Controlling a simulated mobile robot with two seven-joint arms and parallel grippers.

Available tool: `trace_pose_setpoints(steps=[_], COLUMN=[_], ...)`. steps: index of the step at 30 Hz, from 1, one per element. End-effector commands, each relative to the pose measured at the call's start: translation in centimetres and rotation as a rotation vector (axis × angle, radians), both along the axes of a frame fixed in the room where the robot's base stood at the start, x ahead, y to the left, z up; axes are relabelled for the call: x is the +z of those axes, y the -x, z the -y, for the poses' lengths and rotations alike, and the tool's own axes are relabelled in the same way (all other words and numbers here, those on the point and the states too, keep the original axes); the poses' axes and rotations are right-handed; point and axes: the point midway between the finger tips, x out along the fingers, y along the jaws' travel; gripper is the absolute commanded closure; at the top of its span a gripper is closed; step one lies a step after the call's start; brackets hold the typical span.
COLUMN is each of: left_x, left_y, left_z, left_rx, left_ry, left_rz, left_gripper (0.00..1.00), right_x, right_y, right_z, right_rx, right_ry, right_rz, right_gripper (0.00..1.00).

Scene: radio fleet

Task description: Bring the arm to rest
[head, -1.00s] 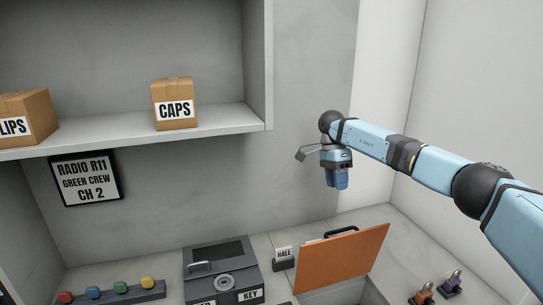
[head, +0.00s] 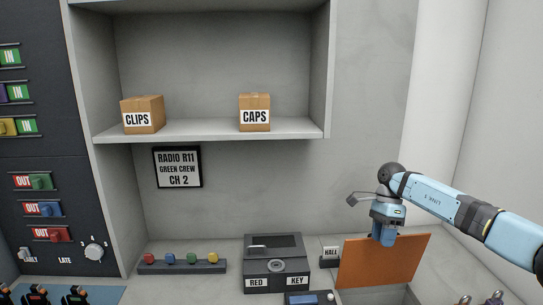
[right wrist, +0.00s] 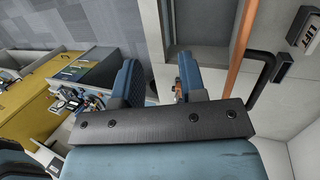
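My right arm comes in from the right in the head view. Its gripper (head: 384,240) hangs pointing down in front of the raised orange lid (head: 360,268) in the picture; I cannot tell the distance between them. In the right wrist view the two blue fingers of the right gripper (right wrist: 157,80) stand apart with a clear gap, and nothing is visibly held. The orange lid shows edge-on there (right wrist: 242,45), beside the right finger. My left gripper is not in view.
A dark box labelled RED and KEY (head: 277,268) and a rack with coloured knobs (head: 182,265) stand on the counter. The shelf (head: 200,130) holds CLIPS (head: 143,115) and CAPS (head: 255,113) boxes. A switch panel (head: 35,130) stands left.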

Motion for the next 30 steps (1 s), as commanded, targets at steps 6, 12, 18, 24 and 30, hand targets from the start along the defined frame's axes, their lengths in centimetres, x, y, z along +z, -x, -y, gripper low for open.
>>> trace_pose_setpoints(steps=[6, 12, 18, 24, 30], left_x=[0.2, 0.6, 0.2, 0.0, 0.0], left_y=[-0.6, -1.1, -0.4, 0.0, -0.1], left_z=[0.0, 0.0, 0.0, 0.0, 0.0], left_rx=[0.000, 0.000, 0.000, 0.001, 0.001], left_ry=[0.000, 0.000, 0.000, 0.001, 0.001], left_rz=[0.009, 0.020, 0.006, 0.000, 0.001], left_gripper=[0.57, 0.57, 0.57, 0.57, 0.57], right_x=[-8.2, -13.0, -13.7, -13.8, -16.1], right_y=[4.1, 10.5, 15.8, 18.8, 21.5], right_z=[-10.6, -21.8, -28.4, -29.4, -25.9], right_rx=[-0.100, -0.371, -0.769, -1.250, -1.777], right_ry=[-0.313, -0.708, -1.040, -1.268, -1.371], right_rz=[-0.048, -0.209, -0.485, -0.846, -1.268], right_gripper=[0.62, 0.62, 0.62, 0.62, 0.62])
